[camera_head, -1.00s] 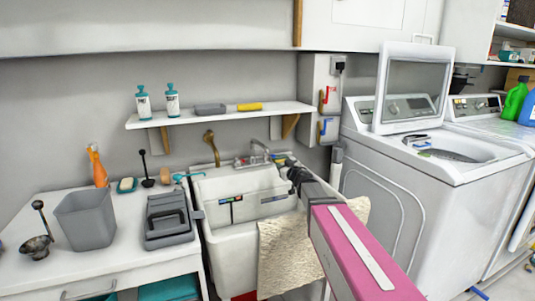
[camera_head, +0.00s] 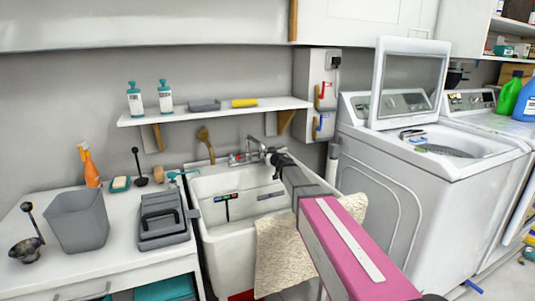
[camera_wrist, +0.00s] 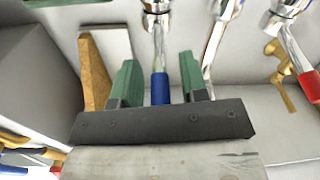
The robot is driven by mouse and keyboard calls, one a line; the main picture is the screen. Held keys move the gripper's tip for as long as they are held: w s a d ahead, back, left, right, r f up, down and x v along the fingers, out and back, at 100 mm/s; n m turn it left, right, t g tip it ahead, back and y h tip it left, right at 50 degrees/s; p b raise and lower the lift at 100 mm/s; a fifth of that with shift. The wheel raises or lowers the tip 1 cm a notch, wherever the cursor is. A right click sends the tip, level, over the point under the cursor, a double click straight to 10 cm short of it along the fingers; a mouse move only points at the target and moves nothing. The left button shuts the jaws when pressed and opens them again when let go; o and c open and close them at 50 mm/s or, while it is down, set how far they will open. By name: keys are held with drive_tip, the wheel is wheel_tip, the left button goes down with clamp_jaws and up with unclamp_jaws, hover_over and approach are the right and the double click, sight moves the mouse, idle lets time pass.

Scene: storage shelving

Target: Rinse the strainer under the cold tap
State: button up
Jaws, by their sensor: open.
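My gripper (camera_head: 270,157) is at the tap on the back of the white sink (camera_head: 225,235). In the wrist view its two green fingers (camera_wrist: 162,85) are open, one on each side of the blue-tipped tap handle (camera_wrist: 160,88), with gaps beside it. A second handle with a red tip (camera_wrist: 309,86) is at the right of the wrist view. The chrome spout (camera_wrist: 217,40) lies between the handles. A dark metal bowl with an upright handle (camera_head: 26,248) at the far left of the counter may be the strainer; I cannot tell for certain.
A grey bin (camera_head: 80,222), a grey case (camera_head: 160,222) and an orange bottle (camera_head: 90,167) stand on the left counter. A shelf (camera_head: 215,111) hangs above the sink. A beige towel (camera_head: 283,250) hangs over the sink's front. A washer (camera_head: 385,190) stands at the right.

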drive_tip(key=shift+w+a, duration=0.15)
drive_tip(key=shift+w, duration=0.1)
clamp_jaws()
drive_tip(key=shift+w+d+n+g+y, duration=0.4)
drive_tip(key=shift+d+n+g+y, duration=0.35)
drive_tip(key=shift+y, duration=0.35)
drive_tip(key=shift+w+d+n+g+y, duration=0.2)
drive_tip(key=shift+n+g+y, duration=0.35)
drive_tip(key=shift+n+y, duration=0.3)
drive_tip(key=shift+s, duration=0.1)
unclamp_jaws()
